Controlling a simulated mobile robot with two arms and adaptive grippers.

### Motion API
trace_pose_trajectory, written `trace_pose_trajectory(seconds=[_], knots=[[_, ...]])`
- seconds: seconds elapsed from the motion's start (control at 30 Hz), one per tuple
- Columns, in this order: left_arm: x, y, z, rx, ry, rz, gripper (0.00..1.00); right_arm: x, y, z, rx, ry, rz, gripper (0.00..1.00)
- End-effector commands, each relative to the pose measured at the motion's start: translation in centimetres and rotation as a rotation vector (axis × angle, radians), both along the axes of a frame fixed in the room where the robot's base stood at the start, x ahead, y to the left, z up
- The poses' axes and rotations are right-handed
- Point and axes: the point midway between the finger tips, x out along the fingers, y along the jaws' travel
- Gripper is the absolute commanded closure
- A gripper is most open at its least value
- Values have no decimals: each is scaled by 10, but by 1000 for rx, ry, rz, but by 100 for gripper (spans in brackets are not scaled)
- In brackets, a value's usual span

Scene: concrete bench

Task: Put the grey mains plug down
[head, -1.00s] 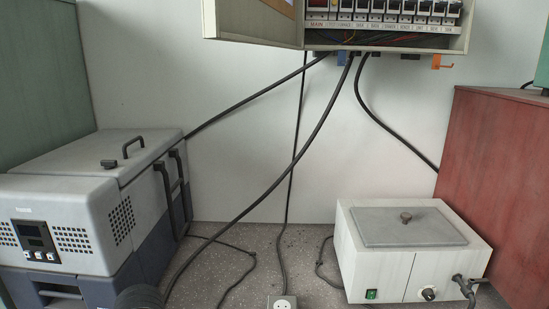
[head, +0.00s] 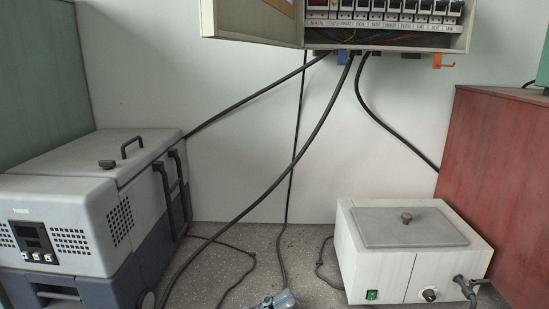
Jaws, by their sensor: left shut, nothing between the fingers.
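My right gripper is not in view.
A grey cool box (head: 65,215) stands at the left and a white lidded bath (head: 385,265) at the right, beside a red cabinet (head: 490,180). Black cables (head: 265,195) hang from the open breaker box (head: 385,44) to the speckled bench (head: 235,280).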

Motion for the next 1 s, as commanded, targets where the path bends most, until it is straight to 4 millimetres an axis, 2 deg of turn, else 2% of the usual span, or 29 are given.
trace_pose_trajectory(seconds=[0.07, 0.13, 0.23, 0.37, 0.47, 0.5, 0.57, 0.6, 0.7, 0.8, 0.9, 1.0], knots=[[23, 28, 12, -135, 30, 172, 100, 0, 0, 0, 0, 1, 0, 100], [45, 57, 12, -218, 72, 340, 100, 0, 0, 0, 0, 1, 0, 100], [74, 102, -5, -279, 175, 587, 100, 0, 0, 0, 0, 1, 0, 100], [98, 156, -57, -248, 371, 893, 100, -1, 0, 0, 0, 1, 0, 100], [101, 190, -116, -139, 560, 1088, 100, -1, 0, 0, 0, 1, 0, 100], [97, 201, -142, -77, 645, 1151, 100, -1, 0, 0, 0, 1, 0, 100], [86, 214, -181, 36, 771, 1224, 100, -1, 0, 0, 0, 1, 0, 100], [76, 220, -208, 121, 860, 1258, 100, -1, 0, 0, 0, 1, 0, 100], [41, 228, -265, 343, 1054, 1282, 100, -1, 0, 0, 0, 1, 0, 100], [3, 227, -307, 540, 1206, 1245, 100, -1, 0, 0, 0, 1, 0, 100], [-32, 223, -335, 708, 1320, 1175, 100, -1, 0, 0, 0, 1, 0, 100], [-67, 217, -355, 854, 1410, 1086, 100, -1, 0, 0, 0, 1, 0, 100]])
